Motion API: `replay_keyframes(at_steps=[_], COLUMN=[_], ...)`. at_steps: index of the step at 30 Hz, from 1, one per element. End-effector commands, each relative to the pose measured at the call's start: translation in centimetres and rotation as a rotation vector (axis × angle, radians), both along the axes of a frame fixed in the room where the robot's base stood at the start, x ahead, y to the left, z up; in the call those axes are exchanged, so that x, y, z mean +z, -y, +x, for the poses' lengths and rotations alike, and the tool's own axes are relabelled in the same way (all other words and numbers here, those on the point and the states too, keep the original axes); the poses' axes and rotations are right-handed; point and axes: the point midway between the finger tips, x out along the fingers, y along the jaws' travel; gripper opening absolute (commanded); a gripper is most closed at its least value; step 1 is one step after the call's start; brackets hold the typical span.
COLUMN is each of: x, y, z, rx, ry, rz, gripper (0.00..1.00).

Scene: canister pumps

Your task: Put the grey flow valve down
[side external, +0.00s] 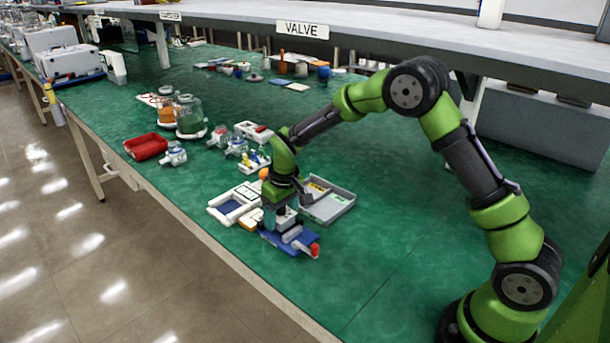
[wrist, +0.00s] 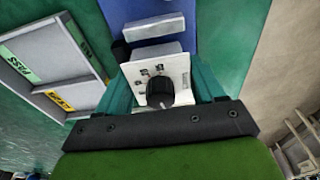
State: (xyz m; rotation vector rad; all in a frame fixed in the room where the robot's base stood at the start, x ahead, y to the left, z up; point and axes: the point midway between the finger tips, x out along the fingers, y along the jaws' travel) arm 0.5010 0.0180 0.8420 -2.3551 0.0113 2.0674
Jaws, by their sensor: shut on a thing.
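My gripper (side external: 283,213) points down over a blue base (side external: 272,238) near the front edge of the bench. In the wrist view, its teal fingers (wrist: 165,88) are shut on the grey flow valve (wrist: 158,70), a pale block with small dark marks and a black knob. The blue base (wrist: 215,45) lies beneath the valve, with a grey bar (wrist: 153,28) just ahead of it. In the side view the gripper largely hides the valve. I cannot tell whether the valve touches the base. A red part (side external: 315,249) sits at the base's right end.
A grey sorting tray (side external: 345,207) with PASS and yellow labels lies behind the gripper. A red bin (side external: 146,147), jars and small pump parts stand farther left. Green bench to the right is clear.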

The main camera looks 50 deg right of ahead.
Motion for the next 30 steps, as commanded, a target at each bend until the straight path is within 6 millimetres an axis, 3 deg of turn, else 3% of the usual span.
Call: replay_keyframes(at_steps=[2,3,7,25,30], x=[-1.1,-1.2,-1.2,-1.2,0.5], y=[0.0,0.0,0.0,0.7,0.6], z=[-0.2,-0.2,-0.3,-0.3,-0.3], rx=[0.013,0.013,0.015,0.011,0.009], ry=[-0.009,-0.011,-0.012,-0.013,-0.011], rz=[-0.003,-0.003,-0.004,-0.012,-0.012], gripper=[0.34,0.74,0.94,0.94,0.94])
